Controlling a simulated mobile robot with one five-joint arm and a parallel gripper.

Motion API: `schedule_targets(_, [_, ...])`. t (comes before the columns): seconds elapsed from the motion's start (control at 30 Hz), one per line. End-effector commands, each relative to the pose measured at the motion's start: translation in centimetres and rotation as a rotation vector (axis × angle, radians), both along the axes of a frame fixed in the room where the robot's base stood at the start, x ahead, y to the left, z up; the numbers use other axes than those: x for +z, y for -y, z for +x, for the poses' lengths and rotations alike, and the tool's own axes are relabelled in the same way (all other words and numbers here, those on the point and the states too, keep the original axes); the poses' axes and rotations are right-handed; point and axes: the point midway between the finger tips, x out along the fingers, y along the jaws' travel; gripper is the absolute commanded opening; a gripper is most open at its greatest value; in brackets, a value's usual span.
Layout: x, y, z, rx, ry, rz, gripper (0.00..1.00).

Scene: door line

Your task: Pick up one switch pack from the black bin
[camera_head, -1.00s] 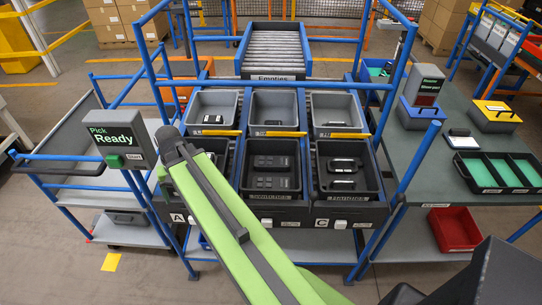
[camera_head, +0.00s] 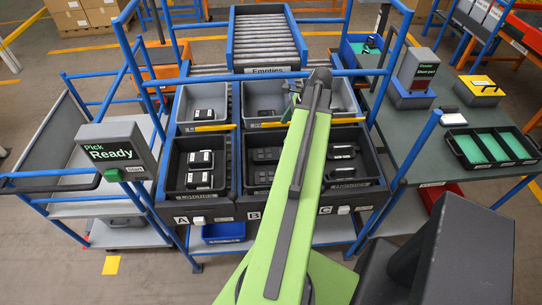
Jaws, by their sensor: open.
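The black bin above letter B (camera_head: 256,193) is the middle one of the front row. Dark switch packs (camera_head: 264,156) lie in it in a near and a far group. My green arm crosses the right part of this bin from the front and hides some of its contents. The arm's top end is over the grey bins behind.
Black bins A (camera_head: 180,190) and C (camera_head: 369,183) flank bin B and hold other packs. Grey bins (camera_head: 180,120) stand behind, with yellow strips between the rows. Blue rack posts (camera_head: 396,60) rise at the sides. A table (camera_head: 405,130) stands at right.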

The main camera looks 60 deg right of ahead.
Motion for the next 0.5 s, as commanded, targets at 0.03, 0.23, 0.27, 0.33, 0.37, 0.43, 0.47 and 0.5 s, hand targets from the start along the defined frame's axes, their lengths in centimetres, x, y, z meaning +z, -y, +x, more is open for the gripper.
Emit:
schedule_targets(0.03, [-1.1, 0.0, 0.0, -0.002, -0.001, -0.001, 0.82])
schedule_targets(0.23, [-5.3, -0.3, 1.0, -0.008, -0.001, -0.002, 0.82])
schedule_targets(0.27, [-6.0, -0.4, 1.2, -0.009, 0.000, -0.002, 0.82])
schedule_targets(0.33, [-7.5, -0.7, 1.7, -0.009, 0.000, -0.002, 0.82])
schedule_targets(0.37, [-8.1, -0.8, 1.9, -0.010, 0.000, -0.002, 0.82])
schedule_targets(0.43, [-9.5, -1.0, 2.4, -0.011, -0.001, -0.001, 0.82])
schedule_targets(0.47, [-10.1, -1.1, 2.6, -0.011, -0.001, -0.001, 0.82])
schedule_targets(0.5, [-10.7, -1.2, 2.8, -0.011, -0.001, -0.001, 0.82])
